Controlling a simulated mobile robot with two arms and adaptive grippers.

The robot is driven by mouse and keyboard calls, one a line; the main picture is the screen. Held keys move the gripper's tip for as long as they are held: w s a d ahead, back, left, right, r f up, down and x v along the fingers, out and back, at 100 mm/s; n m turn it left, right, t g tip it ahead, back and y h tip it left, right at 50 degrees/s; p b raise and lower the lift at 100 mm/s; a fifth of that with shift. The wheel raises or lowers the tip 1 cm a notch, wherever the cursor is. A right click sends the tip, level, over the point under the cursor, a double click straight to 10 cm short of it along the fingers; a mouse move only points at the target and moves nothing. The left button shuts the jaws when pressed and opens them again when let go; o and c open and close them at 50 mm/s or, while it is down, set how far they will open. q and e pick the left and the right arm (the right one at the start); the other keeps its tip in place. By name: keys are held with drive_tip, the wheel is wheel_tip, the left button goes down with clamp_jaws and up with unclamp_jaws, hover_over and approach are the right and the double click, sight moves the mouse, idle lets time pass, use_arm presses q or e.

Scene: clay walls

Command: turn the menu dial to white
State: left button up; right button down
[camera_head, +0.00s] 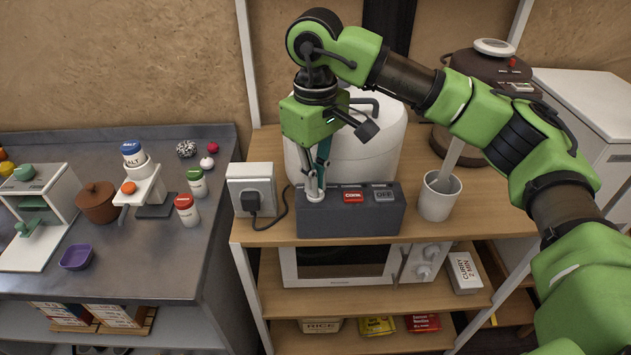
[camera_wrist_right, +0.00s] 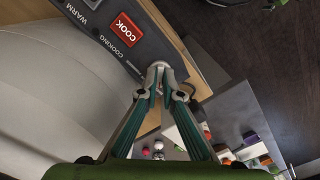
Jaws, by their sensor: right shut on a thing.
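The menu dial (camera_head: 315,198) is a small pale knob at the left end of the dark grey control box (camera_head: 350,222) in front of a big white cooker (camera_head: 330,150). My right gripper (camera_head: 314,190) points down from above and is shut on the dial. In the right wrist view the fingertips (camera_wrist_right: 161,67) meet on the dial, which they mostly cover. The dial's markings and the setting it points at are too small or hidden to tell. My left gripper is not in view.
The box also has a red COOK button (camera_head: 353,195) and a grey button (camera_head: 384,194). A white cup (camera_head: 438,196) stands right of the box. A socket with a plug (camera_head: 252,192) stands left. A microwave (camera_head: 350,265) is on the shelf below.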

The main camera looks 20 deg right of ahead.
drive_tip(key=shift+r, duration=0.15)
drive_tip(key=c, duration=2.2)
unclamp_jaws()
wheel_tip(320, 180, up, 12)
drive_tip(key=shift+f, duration=0.1)
